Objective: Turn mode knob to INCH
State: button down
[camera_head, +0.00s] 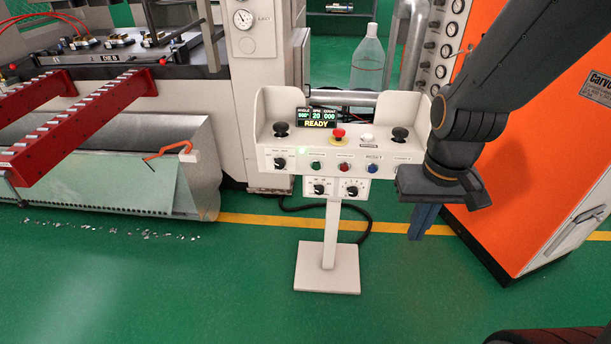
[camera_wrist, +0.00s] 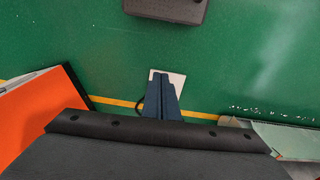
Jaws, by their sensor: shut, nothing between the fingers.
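The white control console (camera_head: 265,135) stands on a post. A dark selector knob (camera_head: 280,162) is at the left of its front panel, and two more knobs, a left one (camera_head: 319,188) and a right one (camera_head: 352,190), are on the small box below. The labels are too small to read, so I cannot tell which knob is the mode knob or where it points. My gripper (camera_head: 424,222) is shut and empty, pointing down to the right of the console, apart from it. Its blue fingers also show together in the wrist view (camera_wrist: 161,82); no knob shows there.
The console carries a lit READY display (camera_head: 318,117), a red mushroom button (camera_head: 339,133), black palm buttons and coloured push buttons. An orange cabinet (camera_head: 540,150) stands close to the right of my arm. Red rails (camera_head: 80,120) stick out at the left. Green floor in front is clear.

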aim_at(280, 163)
jog(key=z, duration=0.05)
jog(key=k, duration=0.5)
jog(key=z, duration=1.25)
jog(key=i, duration=0.85)
jog(key=u, duration=1.9)
